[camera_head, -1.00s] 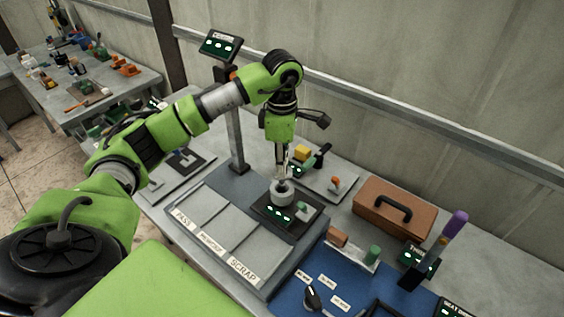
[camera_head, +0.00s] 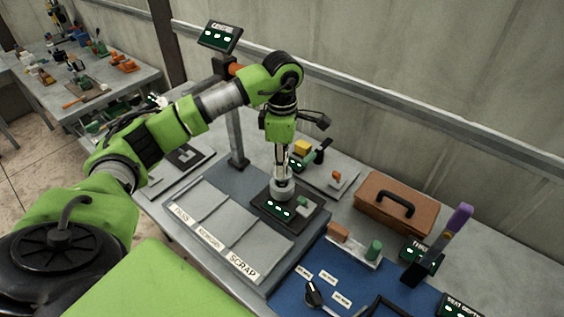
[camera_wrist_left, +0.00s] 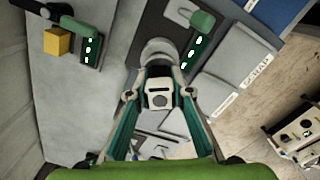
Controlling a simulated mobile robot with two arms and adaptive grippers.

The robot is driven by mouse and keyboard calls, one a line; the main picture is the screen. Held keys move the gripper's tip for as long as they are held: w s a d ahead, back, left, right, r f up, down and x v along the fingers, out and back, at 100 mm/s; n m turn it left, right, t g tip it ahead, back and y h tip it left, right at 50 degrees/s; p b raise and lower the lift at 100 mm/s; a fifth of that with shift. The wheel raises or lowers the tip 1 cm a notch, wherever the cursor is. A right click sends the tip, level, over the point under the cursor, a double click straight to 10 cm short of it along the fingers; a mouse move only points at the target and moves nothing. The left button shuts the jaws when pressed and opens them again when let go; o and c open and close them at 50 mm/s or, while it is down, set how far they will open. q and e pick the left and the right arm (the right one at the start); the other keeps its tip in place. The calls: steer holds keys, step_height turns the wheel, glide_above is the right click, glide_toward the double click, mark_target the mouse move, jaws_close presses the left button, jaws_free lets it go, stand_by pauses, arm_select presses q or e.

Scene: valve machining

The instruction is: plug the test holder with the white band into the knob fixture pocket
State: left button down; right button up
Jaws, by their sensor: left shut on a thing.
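My left gripper (camera_head: 282,172) points straight down over the knob fixture in the head view. In the left wrist view its two fingers (camera_wrist_left: 160,95) are shut on a small pale block with a dark round spot, which I take for the test holder (camera_wrist_left: 159,99). The fixture's grey round pocket (camera_head: 281,190) is directly under the fingertips; it also shows in the left wrist view (camera_wrist_left: 158,50), just beyond the held block. Its opening is hidden, so I cannot tell how deep the holder sits. The white band is not clear. My right gripper is out of view.
The fixture's black base (camera_head: 274,210) carries a lit display and a green knob (camera_head: 303,202). A sorting tray (camera_head: 220,215) with a SCRAP label lies to its left. A brown toolbox (camera_head: 372,205) stands to the right, a blue mat (camera_head: 290,292) in front. A monitor post (camera_head: 237,130) rises behind.

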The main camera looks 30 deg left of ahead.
arm_select(q)
steer(key=shift+f+b, duration=1.2)
steer(key=shift+f, duration=0.4)
steer(key=c, duration=1.7)
jaws_free()
step_height(320, 180, up, 12)
steer(key=shift+r, duration=0.1)
